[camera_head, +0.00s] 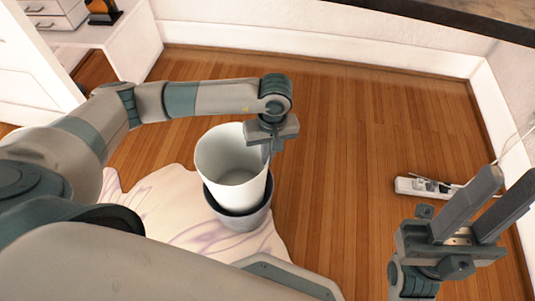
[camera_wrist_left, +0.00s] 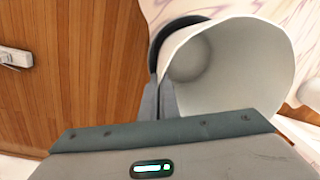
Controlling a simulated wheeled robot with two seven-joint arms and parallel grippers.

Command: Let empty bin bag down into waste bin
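The empty bin bag (camera_head: 228,182) is a white, open-topped, stiff-looking shape. Its lower end is inside the mouth of the grey waste bin (camera_head: 243,222), and most of its height stands above the bin's rim. My left gripper (camera_head: 268,150) points down at the bag's right rim and is shut on it. In the left wrist view the fingers (camera_wrist_left: 160,98) are close together at the edge of the bag (camera_wrist_left: 235,65), and a dark strip of the bin (camera_wrist_left: 163,42) shows behind. My right gripper (camera_head: 508,184) is open and empty at the right, away from the bin.
The bin stands on a pale, wavy-edged rug (camera_head: 155,205) on a wooden floor (camera_head: 350,130). A white power strip (camera_head: 425,187) lies at the right near the wall. White drawers (camera_head: 50,15) stand at the far left. The floor right of the bin is clear.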

